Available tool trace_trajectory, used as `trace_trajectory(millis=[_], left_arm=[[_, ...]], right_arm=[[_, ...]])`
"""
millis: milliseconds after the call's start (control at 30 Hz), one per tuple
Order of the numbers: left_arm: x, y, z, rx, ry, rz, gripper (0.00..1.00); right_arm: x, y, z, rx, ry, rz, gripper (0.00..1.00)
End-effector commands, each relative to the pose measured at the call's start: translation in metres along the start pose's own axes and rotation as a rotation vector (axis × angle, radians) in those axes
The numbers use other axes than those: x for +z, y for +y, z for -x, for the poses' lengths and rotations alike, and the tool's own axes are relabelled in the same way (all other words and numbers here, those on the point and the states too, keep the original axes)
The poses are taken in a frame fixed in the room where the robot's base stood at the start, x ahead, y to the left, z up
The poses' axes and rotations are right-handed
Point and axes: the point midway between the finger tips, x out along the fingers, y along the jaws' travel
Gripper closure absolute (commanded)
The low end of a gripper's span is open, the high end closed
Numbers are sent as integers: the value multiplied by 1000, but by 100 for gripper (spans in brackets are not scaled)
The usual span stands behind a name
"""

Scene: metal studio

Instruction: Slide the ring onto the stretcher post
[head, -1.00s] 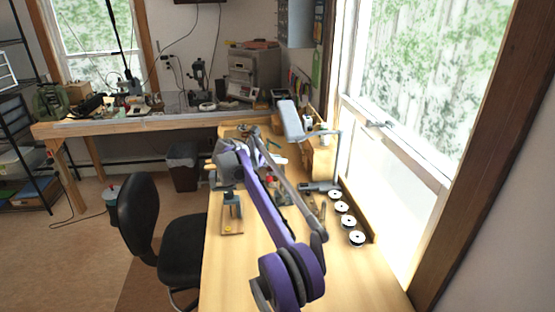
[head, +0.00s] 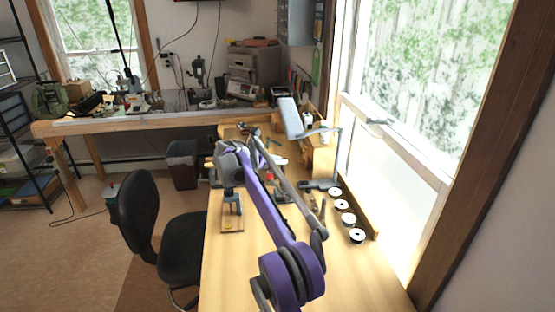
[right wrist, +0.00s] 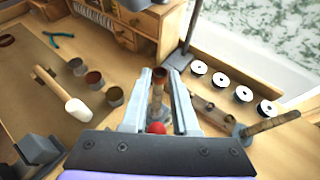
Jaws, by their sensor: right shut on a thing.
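My right gripper (right wrist: 159,75) reaches over the bench, its two fingers close together. A small copper-brown ring (right wrist: 159,73) shows between the fingertips. Below it, between the fingers, stands a narrow upright post (right wrist: 157,101), which looks like the stretcher post. A red ball (right wrist: 156,127) is nearer the gripper's base. From this angle I cannot tell whether the ring is around the post or only above it. In the head view my purple right arm (head: 268,200) hides most of the gripper and the post. My left gripper is out of view.
Several white spools (right wrist: 242,94) line the window side. A mallet (right wrist: 78,110) and small cups (right wrist: 94,79) lie left of the gripper. A drawer unit (right wrist: 138,20) is behind. The bench front (head: 232,275) is clear.

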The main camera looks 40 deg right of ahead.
Motion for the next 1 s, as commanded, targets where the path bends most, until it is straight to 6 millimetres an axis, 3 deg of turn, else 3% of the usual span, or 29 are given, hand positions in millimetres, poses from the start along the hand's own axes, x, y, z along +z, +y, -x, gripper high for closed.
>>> trace_trajectory(millis=[967, 1000], left_arm=[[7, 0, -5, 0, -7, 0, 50], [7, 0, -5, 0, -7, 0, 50]], right_arm=[[-17, 0, -8, 0, 0, 0, 100], [-17, 0, -8, 0, 0, 0, 71]])
